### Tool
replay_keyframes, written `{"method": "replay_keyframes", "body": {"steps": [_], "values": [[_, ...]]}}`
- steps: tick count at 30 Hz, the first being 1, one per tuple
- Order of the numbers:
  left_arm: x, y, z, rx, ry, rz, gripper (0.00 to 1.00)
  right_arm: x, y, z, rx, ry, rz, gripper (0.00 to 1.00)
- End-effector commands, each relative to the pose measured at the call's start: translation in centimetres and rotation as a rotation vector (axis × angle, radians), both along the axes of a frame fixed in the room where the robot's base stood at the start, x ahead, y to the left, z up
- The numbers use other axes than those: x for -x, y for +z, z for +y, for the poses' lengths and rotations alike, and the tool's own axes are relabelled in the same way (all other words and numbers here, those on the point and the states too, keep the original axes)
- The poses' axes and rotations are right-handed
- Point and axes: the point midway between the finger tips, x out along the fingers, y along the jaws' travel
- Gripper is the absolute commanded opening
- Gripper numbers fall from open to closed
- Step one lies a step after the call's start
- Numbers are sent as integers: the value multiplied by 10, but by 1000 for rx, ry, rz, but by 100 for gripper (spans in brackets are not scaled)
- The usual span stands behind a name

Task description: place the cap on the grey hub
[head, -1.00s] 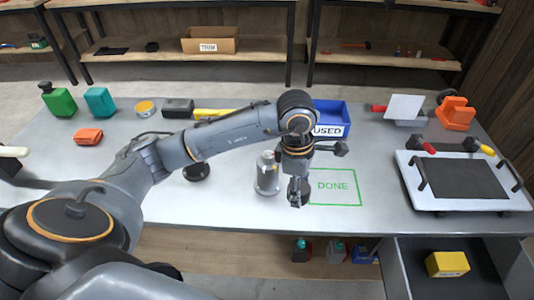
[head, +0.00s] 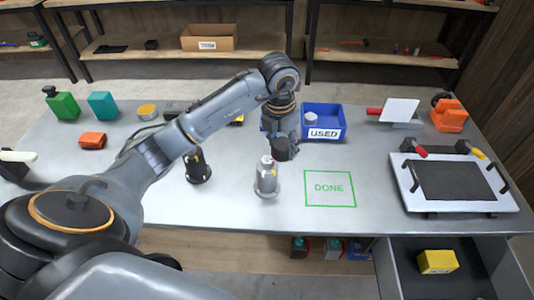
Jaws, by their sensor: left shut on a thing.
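The grey hub (head: 266,180), a silver cylinder on a wider base, stands upright on the bench left of the green DONE outline. My left gripper (head: 284,134) comes down from above, just behind and right of the hub. It is shut on a dark round piece, which looks like the cap (head: 281,150). The cap is by the hub's top right; I cannot tell whether they touch. The gripper's fingertips are partly hidden by the cap. My right gripper is not in view.
A dark hub-like part (head: 198,170) stands left of the grey hub. The blue USED bin (head: 324,134) is behind the gripper and holds a pale round piece (head: 310,120). The DONE outline (head: 330,189) is empty. A tray-like fixture (head: 412,196) stands at right, above an open drawer.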

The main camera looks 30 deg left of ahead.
Motion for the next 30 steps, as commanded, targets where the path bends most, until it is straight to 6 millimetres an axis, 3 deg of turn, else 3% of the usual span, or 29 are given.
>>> {"method": "replay_keyframes", "body": {"steps": [6, 16, 22, 30], "values": [[-4, -37, 34, 0, 1, 5, 27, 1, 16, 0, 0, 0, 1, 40], [-7, -64, 55, 1, 0, 4, 27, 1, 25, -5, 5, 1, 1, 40], [-7, -89, 53, 2, -3, 1, 27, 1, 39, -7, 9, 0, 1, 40], [-8, -93, 54, 0, -4, -1, 27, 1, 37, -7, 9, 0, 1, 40]]}}
